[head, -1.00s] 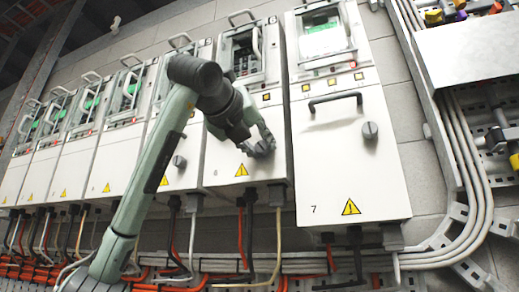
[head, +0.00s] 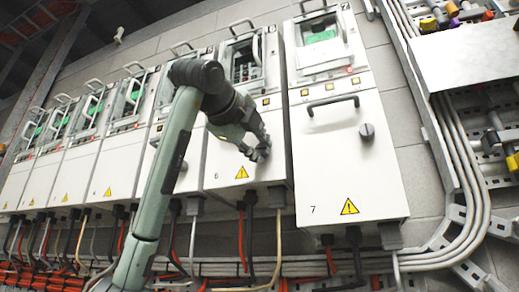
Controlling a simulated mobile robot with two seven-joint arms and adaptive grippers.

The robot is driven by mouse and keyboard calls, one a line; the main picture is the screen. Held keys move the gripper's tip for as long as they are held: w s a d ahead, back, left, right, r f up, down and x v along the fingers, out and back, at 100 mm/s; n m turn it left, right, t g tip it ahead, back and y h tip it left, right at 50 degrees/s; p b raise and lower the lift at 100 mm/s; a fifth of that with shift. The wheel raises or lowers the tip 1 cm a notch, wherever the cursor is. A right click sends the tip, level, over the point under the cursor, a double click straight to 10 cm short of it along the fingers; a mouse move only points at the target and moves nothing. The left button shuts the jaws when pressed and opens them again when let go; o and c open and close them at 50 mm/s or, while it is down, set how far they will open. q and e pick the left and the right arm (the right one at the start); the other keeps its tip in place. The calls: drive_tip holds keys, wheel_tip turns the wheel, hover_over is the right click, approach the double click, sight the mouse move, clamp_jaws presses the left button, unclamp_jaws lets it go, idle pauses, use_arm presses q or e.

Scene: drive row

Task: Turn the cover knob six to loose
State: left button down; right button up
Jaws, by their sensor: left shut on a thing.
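The cover knob of cabinet six is a small dark grey knob (head: 262,153) on the white cover (head: 225,160) marked 6. My left gripper (head: 259,150) is at this knob, with its fingers closed around it. The fingers hide much of the knob, so the way it points is hard to tell. The left arm reaches up from the bottom left in front of cabinet five. My right gripper is not in the head view.
Cabinet seven (head: 345,165) stands to the right with its own knob (head: 367,131) and a black handle (head: 333,101). More cabinets run off to the left. Cables (head: 250,240) hang below. A grey shelf (head: 470,55) with tools is at the right.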

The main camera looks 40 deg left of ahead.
use_arm(q)
drive_tip(key=shift+n, duration=0.5)
drive_tip(key=c, duration=1.3)
unclamp_jaws()
drive_tip(key=shift+o, duration=0.2)
drive_tip(key=v, duration=1.2)
drive_tip(key=shift+r, duration=0.1)
